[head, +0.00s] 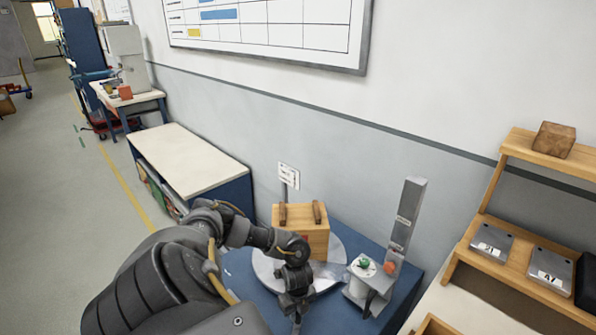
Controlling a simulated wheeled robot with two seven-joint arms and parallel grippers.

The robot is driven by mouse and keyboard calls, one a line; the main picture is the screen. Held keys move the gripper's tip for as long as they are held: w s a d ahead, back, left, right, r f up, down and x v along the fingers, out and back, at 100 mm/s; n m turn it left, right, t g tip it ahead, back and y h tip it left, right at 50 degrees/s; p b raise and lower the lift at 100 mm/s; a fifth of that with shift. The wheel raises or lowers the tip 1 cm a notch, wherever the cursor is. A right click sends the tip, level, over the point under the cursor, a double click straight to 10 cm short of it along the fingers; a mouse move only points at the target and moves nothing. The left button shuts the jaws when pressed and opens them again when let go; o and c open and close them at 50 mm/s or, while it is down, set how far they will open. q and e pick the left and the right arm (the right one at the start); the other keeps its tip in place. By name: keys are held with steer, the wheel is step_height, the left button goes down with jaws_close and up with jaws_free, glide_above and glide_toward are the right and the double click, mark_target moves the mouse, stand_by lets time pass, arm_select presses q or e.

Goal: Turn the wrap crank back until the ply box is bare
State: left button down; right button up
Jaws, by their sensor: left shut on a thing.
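The ply box (318,240), light wood with two dark battens on its top, stands on a round pale turntable (265,268) on a blue bench. I cannot tell from here how much film is on its faces; a pale, see-through patch shows near its lower right. My left gripper (297,312) points down in front of the box and turntable, at the bottom of the picture. It is shut on the wrap crank, which is mostly hidden by the gripper and cut by the frame edge. My right gripper is not in view.
A grey upright mast (406,222) stands right of the turntable. Beside it is a small pale unit with a green button (364,263) and a red knob (389,267). A wooden rack (490,215) stands at the right, a cream-topped cabinet (185,155) at the left.

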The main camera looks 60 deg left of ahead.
arm_select(q)
steer(key=shift+d, duration=0.25)
steer(key=c, duration=1.3)
jaws_free()
steer(key=shift+w, duration=0.1)
steer(key=shift+o, duration=0.2)
steer(key=shift+a+r, duration=0.1)
steer(key=shift+r, duration=0.2)
step_height(320, 180, up, 10)
steer(key=shift+r, duration=0.1)
